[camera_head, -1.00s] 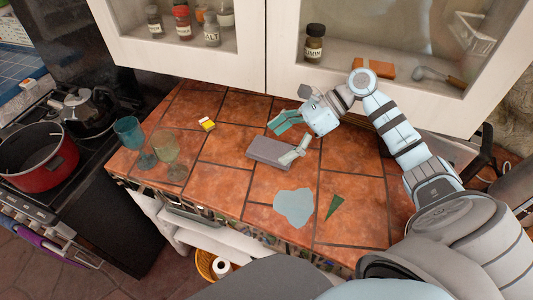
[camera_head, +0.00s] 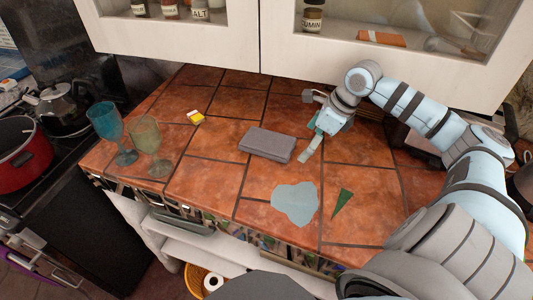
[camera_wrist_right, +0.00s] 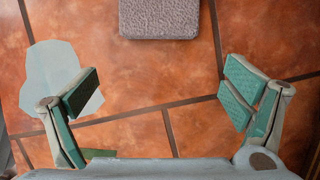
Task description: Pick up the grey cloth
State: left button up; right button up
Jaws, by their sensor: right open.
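The grey cloth (camera_head: 267,144) lies folded into a flat block on the tiled counter, in the middle of the head view. In the right wrist view the cloth (camera_wrist_right: 160,18) shows at the top, ahead of the fingers and partly cut off by the frame. My right gripper (camera_head: 311,142) is just right of the cloth in the head view. Its two green-padded fingers stand wide apart with only bare tile between them (camera_wrist_right: 160,98). The gripper is open and empty. My left gripper is in neither view.
A pale blue flat patch (camera_head: 295,203) and a green shard (camera_head: 342,203) lie in front of the cloth. A blue goblet (camera_head: 107,122), a greenish goblet (camera_head: 147,135) and a small yellow-and-white box (camera_head: 196,117) are to the left. White cabinets (camera_head: 180,40) hang behind.

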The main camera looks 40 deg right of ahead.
aim_at(270, 140)
jog(key=w+a, duration=0.1)
jog(key=w+a+p, duration=0.1)
jog(key=w, duration=0.1)
jog(key=w+p, duration=0.1)
jog(key=shift+w+a+r, duration=0.15)
jog(key=shift+w+a, duration=0.1)
jog(key=shift+a, duration=0.15)
jog(key=shift+w+a, duration=0.15)
jog(key=shift+w, duration=0.2)
jog(key=shift+w+a+p, duration=0.45)
jog(key=shift+w+a, duration=0.2)
jog(key=shift+w, duration=0.35)
jog(key=shift+w+a+f, duration=0.3)
jog(key=shift+w+f, duration=0.15)
jog(key=shift+f, duration=0.15)
jog(key=shift+w+a+f, duration=0.25)
jog(key=shift+w+f, duration=0.2)
jog(key=shift+f, duration=0.1)
jog(key=shift+w+f, duration=0.2)
jog(key=shift+f, duration=0.2)
jog(key=shift+s, duration=0.1)
jog(key=shift+c, duration=1.1)
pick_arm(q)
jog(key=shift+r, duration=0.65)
pick_arm(e)
jog(key=c, duration=1)
jog(key=shift+r, duration=0.1)
jog(key=shift+c, duration=0.2)
